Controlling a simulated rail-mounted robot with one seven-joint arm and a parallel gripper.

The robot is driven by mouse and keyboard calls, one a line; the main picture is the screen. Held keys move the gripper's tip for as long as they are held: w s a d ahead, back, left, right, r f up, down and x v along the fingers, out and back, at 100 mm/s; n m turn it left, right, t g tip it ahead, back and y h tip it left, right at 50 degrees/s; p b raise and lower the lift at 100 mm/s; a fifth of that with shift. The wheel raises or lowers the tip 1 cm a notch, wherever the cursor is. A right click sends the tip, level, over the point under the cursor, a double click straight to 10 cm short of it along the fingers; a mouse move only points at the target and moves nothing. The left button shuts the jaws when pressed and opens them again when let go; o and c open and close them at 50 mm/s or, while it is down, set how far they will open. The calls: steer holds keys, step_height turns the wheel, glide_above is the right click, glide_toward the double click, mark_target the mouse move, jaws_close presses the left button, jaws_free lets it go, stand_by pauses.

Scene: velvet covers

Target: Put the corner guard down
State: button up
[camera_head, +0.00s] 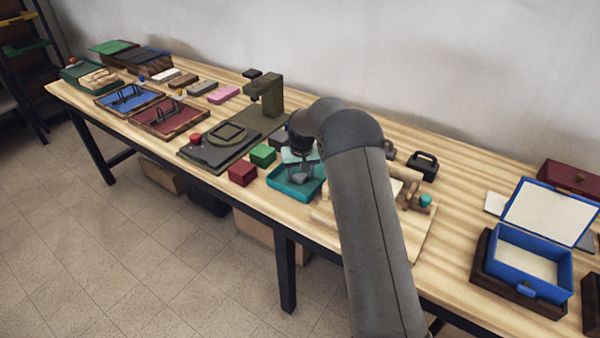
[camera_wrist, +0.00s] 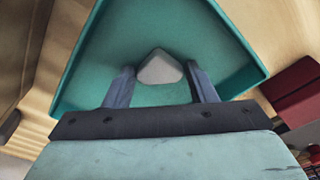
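The corner guard (camera_wrist: 161,68) is a small pale grey angular piece. It sits between the fingertips of my gripper (camera_wrist: 161,76), which appear closed against its two sides. In the head view my gripper (camera_head: 300,172) points down over the teal tray (camera_head: 284,187), with the grey corner guard (camera_head: 300,179) low at its tips. The tray's teal wall (camera_wrist: 75,55) surrounds it in the wrist view. I cannot tell whether the guard touches the tray floor.
A dark red box (camera_head: 242,173) and a green box (camera_head: 262,155) stand left of the tray. A dark green press (camera_head: 268,92) is behind them. An open blue case (camera_head: 520,262) stands at the right. Wooden pieces lie right of my arm.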

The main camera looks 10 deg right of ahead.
mark_target(301, 180)
steer(key=shift+o, duration=0.9)
steer(key=shift+r, duration=0.15)
steer(key=shift+r, duration=0.25)
step_height(301, 180, up, 12)
steer(key=s, duration=0.2)
steer(key=s+r, duration=0.3)
steer(key=s, duration=0.7)
steer(key=s+r, duration=0.3)
steer(key=s, duration=0.6)
steer(key=s+f, duration=0.2)
steer(key=s, duration=1)
steer(key=s+d+f+g, duration=0.1)
steer(key=s+f, duration=0.2)
steer(key=s, duration=0.9)
steer(key=shift+s+f+b, duration=0.15)
steer(key=shift+s+b, duration=0.05)
steer(key=shift+b, duration=0.2)
steer(key=shift+d, duration=0.15)
